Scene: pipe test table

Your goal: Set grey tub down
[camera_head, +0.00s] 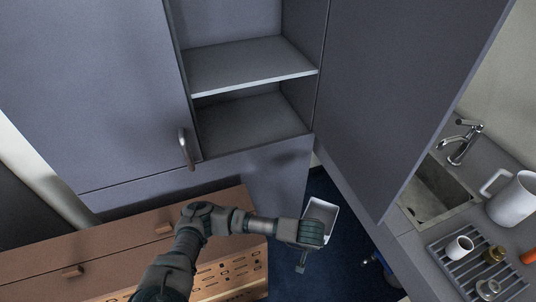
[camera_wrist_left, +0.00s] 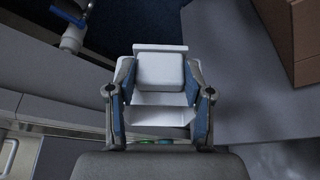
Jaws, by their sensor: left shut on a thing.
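The grey tub (camera_head: 322,212) is a small, pale, open box, held in the air over the dark blue floor to the right of the drawer unit. In the left wrist view the tub (camera_wrist_left: 160,72) sits between the two fingers. My left gripper (camera_head: 310,241) is shut on it, and its hand hides part of the tub in the head view. The fingers of my left gripper (camera_wrist_left: 160,108) lie along both sides of the tub. My right gripper is not in view.
An open grey cabinet has two bare shelf levels, the upper shelf (camera_head: 250,68) and the lower floor (camera_head: 245,125). Its open door (camera_head: 390,90) stands at the right. Beyond are a sink (camera_head: 432,192), a white jug (camera_head: 513,198) and a rack with a mug (camera_head: 459,247). A brown drawer unit (camera_head: 110,240) stands at lower left.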

